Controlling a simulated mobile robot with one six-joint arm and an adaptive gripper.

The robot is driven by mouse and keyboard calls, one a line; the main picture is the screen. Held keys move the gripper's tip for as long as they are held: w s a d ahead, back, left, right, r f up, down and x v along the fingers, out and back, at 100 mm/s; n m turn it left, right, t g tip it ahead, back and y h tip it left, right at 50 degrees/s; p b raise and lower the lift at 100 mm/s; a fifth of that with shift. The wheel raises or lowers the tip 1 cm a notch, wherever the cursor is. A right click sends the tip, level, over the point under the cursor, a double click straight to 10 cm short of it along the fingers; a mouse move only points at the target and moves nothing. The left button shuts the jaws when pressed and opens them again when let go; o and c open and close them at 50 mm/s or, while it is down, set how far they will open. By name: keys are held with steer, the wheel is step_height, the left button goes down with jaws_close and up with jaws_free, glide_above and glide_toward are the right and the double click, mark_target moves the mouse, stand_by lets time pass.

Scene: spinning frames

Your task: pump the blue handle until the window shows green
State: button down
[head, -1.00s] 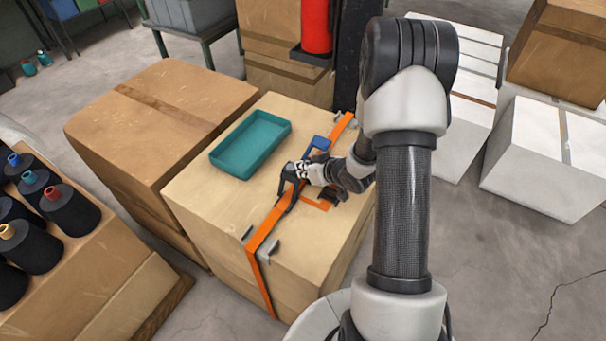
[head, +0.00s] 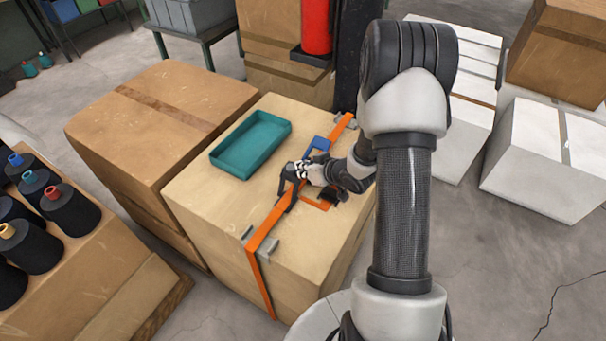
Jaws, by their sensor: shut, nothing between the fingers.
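The blue handle (head: 319,144) shows on top of the strapped box, on the line of the orange strap (head: 268,226). My gripper (head: 284,186) is low over the strap, just nearer than the blue handle. Its fingers are shut with nothing between them. I cannot tell whether they touch the strap or the ratchet beneath. The gripper and wrist cover much of the ratchet body, and the window is not visible.
A teal tray (head: 220,163) sits on the box (head: 205,215) left of the gripper. A brown carton (head: 150,120) stands to the left. Dark thread cones (head: 72,212) stand at the far left. A red cylinder (head: 317,25) is behind. White boxes (head: 535,165) are at right.

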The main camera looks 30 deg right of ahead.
steer(key=shift+s+d+f, duration=0.25)
steer(key=shift+s+f, duration=0.05)
steer(key=shift+f, duration=0.2)
steer(key=shift+a+r+p, duration=0.25)
steer(key=shift+r+p, duration=0.4)
steer(key=shift+p, duration=0.2)
steer(key=shift+s+a+r+p, duration=0.15)
steer(key=shift+r+p, duration=0.15)
steer(key=shift+r, duration=0.15)
steer(key=shift+a, duration=0.1)
steer(key=shift+r, duration=0.1)
steer(key=shift+a+r+p, duration=0.2)
steer(key=shift+r+p, duration=0.15)
steer(key=shift+r, duration=0.1)
steer(key=shift+s+a+r+p, duration=0.25)
steer(key=shift+r+p, duration=0.15)
steer(key=shift+r, duration=0.2)
steer(key=shift+s+a+r+p, duration=0.1)
steer(key=shift+a+r+p, duration=0.25)
steer(key=shift+r, duration=0.25)
steer(key=shift+s+a+r+p, duration=0.2)
steer(key=shift+r+p, duration=0.25)
steer(key=shift+r, duration=0.15)
